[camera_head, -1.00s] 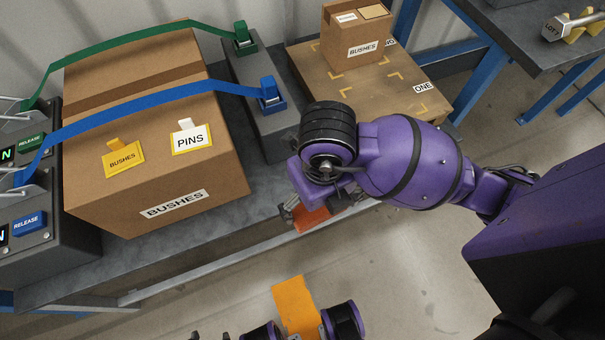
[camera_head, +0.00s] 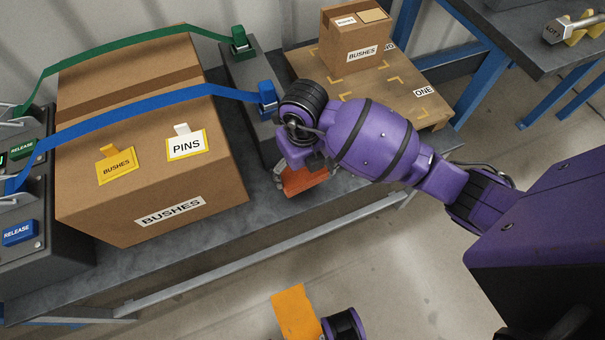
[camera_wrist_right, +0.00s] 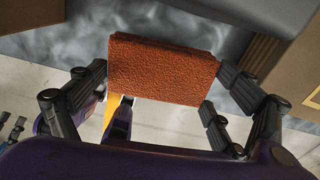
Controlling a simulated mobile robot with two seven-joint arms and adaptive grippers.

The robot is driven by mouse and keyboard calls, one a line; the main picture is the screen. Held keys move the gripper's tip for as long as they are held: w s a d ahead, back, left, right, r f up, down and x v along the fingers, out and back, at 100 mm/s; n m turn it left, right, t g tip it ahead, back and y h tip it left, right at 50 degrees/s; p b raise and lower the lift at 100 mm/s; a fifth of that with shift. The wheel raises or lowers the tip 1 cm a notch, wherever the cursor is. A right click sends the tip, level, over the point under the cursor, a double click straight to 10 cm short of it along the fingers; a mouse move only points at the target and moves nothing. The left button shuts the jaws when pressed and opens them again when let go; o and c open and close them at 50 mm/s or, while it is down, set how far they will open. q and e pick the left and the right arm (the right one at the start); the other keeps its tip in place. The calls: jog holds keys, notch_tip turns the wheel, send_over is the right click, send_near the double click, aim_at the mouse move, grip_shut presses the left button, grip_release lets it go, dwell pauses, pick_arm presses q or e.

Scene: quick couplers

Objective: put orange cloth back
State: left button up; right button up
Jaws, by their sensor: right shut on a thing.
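The orange cloth (camera_head: 306,180) is a rust-orange, rough-textured folded block in the right gripper (camera_head: 285,178). In the right wrist view the cloth (camera_wrist_right: 164,70) spans between the fingers of the right gripper (camera_wrist_right: 158,85), which is shut on it. The cloth is over the front edge of the grey bench, right of the large box; I cannot tell whether it touches the bench. The purple wrist hides part of the grip. Of my left arm, a purple part shows at the bottom of the head view; its fingers cannot be made out clearly.
A large BUSHES box (camera_head: 150,150) stands on the grey bench (camera_head: 225,227) under green and blue straps. A dark strap block (camera_head: 247,90) stands behind the gripper. A small BUSHES box (camera_head: 355,45) sits on a board (camera_head: 400,85) marked ONE. A flat yellow-orange panel (camera_head: 297,312) shows below.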

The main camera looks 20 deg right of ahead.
aim_at(303, 171)
jog(key=shift+w+f, duration=0.2)
jog(key=shift+f, duration=0.7)
jog(key=shift+w+f, duration=0.15)
jog(key=shift+f, duration=0.7)
jog(key=shift+f, duration=0.1)
jog(key=shift+f, duration=0.1)
jog(key=o, duration=0.9)
jog(key=shift+f+b, duration=0.15)
jog(key=shift+b, duration=0.3)
jog(key=r, duration=0.4)
jog(key=r+p, duration=0.1)
jog(key=r, duration=0.3)
jog(key=shift+w+a+r, duration=0.1)
jog(key=shift+w+a, duration=0.05)
jog(key=shift+w, duration=0.05)
